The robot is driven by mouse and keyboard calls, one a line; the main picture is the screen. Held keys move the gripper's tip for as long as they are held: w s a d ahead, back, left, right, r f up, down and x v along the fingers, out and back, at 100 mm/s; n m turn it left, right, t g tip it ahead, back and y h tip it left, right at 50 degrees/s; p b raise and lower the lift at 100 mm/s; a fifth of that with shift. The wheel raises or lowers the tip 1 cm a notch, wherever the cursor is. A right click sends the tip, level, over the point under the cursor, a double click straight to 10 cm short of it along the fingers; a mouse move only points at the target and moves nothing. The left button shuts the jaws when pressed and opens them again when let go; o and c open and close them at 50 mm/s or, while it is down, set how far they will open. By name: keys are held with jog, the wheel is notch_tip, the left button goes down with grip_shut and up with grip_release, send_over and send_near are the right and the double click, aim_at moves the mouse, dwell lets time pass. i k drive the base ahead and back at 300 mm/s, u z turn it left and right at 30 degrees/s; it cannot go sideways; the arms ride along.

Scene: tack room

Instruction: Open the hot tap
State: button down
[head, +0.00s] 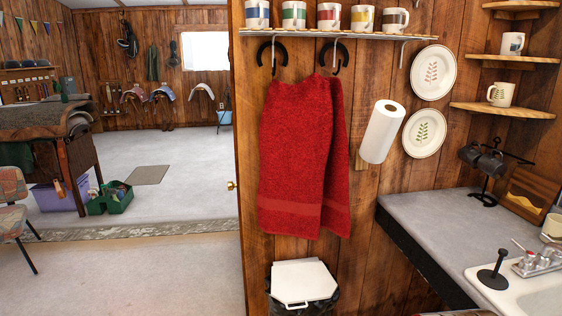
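A white sink (508,298) is set in the grey counter at the bottom right of the head view, cut off by the frame edges. Small shiny metal fittings with reddish marks (538,261) sit at its back edge. They may be the tap set, but they are too small to tell, and I cannot make out which handle is the hot tap. My gripper is not in view.
A black upright piece with a round base (493,273) stands by the sink. The grey counter (440,225) also holds a mug stand (485,165). A red towel (300,160) hangs above a white-lidded bin (303,280). Open floor (130,275) lies left.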

aim_at(529, 256)
jog(key=z, duration=1.4)
jog(key=k, duration=0.65)
jog(key=u, duration=0.05)
jog(key=i, duration=1.1)
jog(key=u, duration=0.8)
jog(key=i, duration=0.35)
jog(key=u, duration=0.2)
